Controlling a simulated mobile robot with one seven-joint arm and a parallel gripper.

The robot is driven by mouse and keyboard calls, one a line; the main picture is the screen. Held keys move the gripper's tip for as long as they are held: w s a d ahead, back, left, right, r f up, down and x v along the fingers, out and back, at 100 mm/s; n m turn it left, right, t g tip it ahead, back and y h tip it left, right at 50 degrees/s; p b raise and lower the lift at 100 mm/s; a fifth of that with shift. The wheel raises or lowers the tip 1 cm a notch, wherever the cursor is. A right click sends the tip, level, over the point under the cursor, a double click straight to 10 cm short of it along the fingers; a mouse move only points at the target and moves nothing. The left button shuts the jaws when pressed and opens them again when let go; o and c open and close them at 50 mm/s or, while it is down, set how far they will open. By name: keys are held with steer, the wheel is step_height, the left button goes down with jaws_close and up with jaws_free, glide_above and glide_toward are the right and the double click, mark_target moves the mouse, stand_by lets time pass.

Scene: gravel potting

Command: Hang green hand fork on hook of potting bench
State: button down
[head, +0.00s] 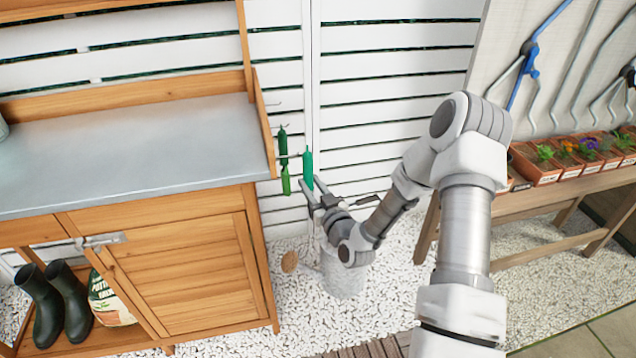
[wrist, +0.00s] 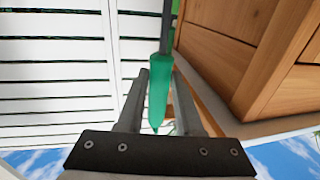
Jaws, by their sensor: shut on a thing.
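The green hand fork (head: 307,168) is in my gripper (head: 309,184), its teal-green handle upright just right of the potting bench's side panel (head: 263,122). In the wrist view the handle (wrist: 158,92) lies between the two fingers of my gripper (wrist: 160,76), with a grey shaft running up out of the picture; the tines are not clear. Thin hooks (head: 292,156) stick out from the bench's side. The fork is very near one hook tip in the head view; I cannot tell whether they touch.
Dark green (head: 282,140) and lighter green (head: 286,181) handles hang beside the bench, just left of the fork. A metal watering can (head: 343,278) stands on the gravel below my gripper. A planter table with potted flowers (head: 545,172) is at right. White slats stand behind.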

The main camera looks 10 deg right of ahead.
steer(key=shift+a+f+b, duration=0.3)
steer(key=shift+a, duration=0.65)
steer(key=shift+a+f+b, duration=0.25)
steer(key=shift+a+f, duration=0.05)
steer(key=shift+a, duration=0.6)
steer(key=c, duration=0.5)
jaws_free()
steer(key=shift+s, duration=0.1)
steer(key=s+d+p, duration=0.3)
steer(key=s, duration=1.4)
steer(key=shift+d+f, duration=0.15)
steer(key=shift+d, duration=0.05)
